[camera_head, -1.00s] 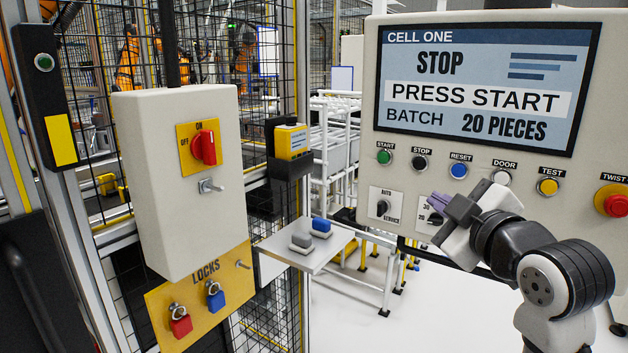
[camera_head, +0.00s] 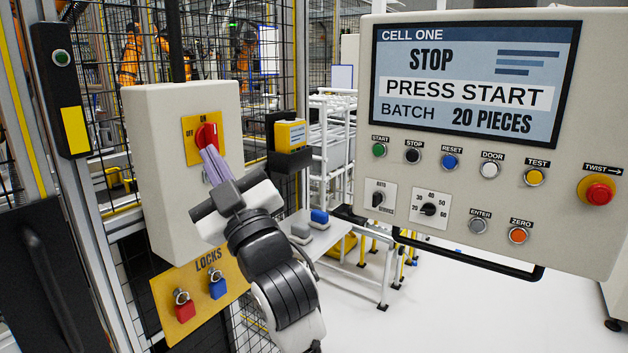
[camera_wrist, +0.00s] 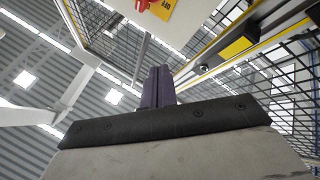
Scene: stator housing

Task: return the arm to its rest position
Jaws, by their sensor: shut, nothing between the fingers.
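My gripper (camera_head: 213,163) is in front of the white switch box (camera_head: 150,140) in the head view. Its purple fingers are together and hold nothing. Their tips overlap the lower part of the red rotary switch (camera_head: 206,134) on its yellow plate; I cannot tell whether they touch it. In the wrist view the shut fingers (camera_wrist: 158,86) point up, and the yellow plate (camera_wrist: 185,8) shows at the top edge, apart from them. The arm hides the lower right of the box.
The control panel (camera_head: 400,225) with its screen stands at the right. A LOCKS board (camera_head: 232,290) holds a red padlock (camera_head: 185,311) and a blue padlock (camera_head: 217,289). A small shelf (camera_head: 325,240) sits behind my arm. A mesh fence and a door frame are at the left.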

